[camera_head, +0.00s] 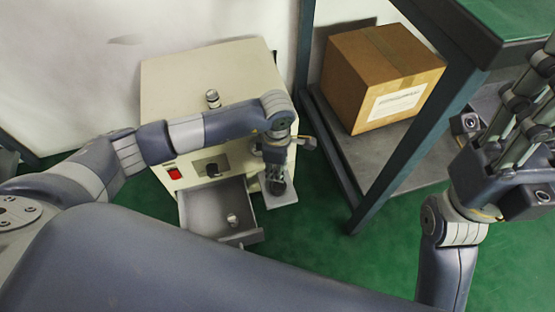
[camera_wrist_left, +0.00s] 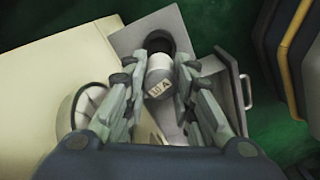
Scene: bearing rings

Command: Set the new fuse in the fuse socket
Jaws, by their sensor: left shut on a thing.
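My left gripper (camera_head: 272,150) is above the bracket at the front right of the beige cabinet. The fuse socket (camera_wrist_left: 157,42), a round black opening, lies just beyond the fuse on a grey plate. The socket also shows in the head view (camera_head: 277,186), below the gripper. The fuse appears apart from it, but its lower end is hidden. My right gripper (camera_head: 522,100) is raised at the far right, open and empty.
The beige cabinet (camera_head: 170,75) has a red switch (camera_head: 174,174) and a knob (camera_head: 211,169). Another metallic cylinder (camera_head: 212,98) stands on top. An open drawer (camera_head: 205,208) holds a small cylinder (camera_head: 232,220). A cardboard box (camera_head: 365,65) sits on a shelf under the table at right.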

